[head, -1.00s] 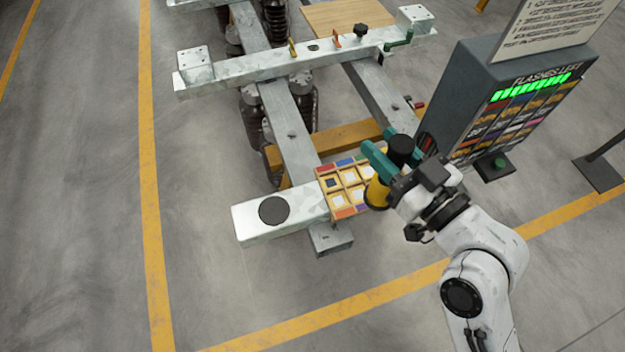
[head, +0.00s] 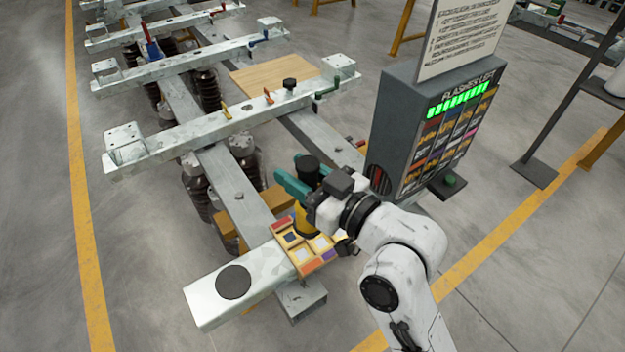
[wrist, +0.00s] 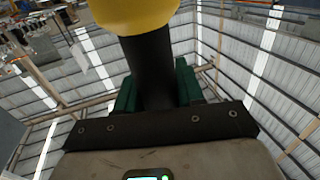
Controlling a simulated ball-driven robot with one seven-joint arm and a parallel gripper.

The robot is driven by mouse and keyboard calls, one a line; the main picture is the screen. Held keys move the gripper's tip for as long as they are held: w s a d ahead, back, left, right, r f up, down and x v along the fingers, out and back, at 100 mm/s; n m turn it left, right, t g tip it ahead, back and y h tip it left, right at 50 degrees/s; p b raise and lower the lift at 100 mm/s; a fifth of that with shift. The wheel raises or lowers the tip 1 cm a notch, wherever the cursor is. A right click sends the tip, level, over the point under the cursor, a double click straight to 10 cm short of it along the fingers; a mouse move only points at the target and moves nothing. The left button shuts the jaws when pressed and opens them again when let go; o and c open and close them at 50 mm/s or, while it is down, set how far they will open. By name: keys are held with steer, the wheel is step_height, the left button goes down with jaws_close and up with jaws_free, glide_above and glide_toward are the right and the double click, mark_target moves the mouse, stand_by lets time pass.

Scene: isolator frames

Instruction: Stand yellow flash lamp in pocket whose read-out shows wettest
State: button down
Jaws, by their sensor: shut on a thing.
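My gripper (head: 306,180), with teal fingers, is shut on the black upper part of the yellow flash lamp (head: 304,222). In the wrist view, the lamp's black stem (wrist: 152,75) is between the green fingers and its yellow part (wrist: 135,15) is at the top edge. In the head view the lamp looks upright, with its yellow end low, in front of or over the pocket tray (head: 318,268). I cannot tell if it touches the tray. The tray has pale wooden pockets with coloured edge tabs; the lamp and gripper hide part of it. Individual read-outs are too small to read.
A grey console (head: 400,120) headed "FLASHES LEFT" shows green bars and rows of coloured panels. A green button (head: 450,180) is on a shelf by it. The tray sits on a metal beam frame (head: 265,270) with a dark disc (head: 233,282). Floor is clear at left.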

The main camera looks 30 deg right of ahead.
steer(key=w+a+f, duration=0.1)
steer(key=w+f, duration=0.5)
steer(key=f, duration=0.3)
steer(key=shift+w+f, duration=0.25)
steer(key=shift+w, duration=0.1)
steer(key=shift+a+f+b, duration=0.1)
steer(key=shift+f+b, duration=0.05)
steer(key=shift+b, duration=0.25)
steer(key=c, duration=0.7)
jaws_free()
steer(key=shift+f, duration=0.15)
steer(key=b+v, duration=0.3)
steer(key=v, duration=0.8)
steer(key=shift+s, duration=0.55)
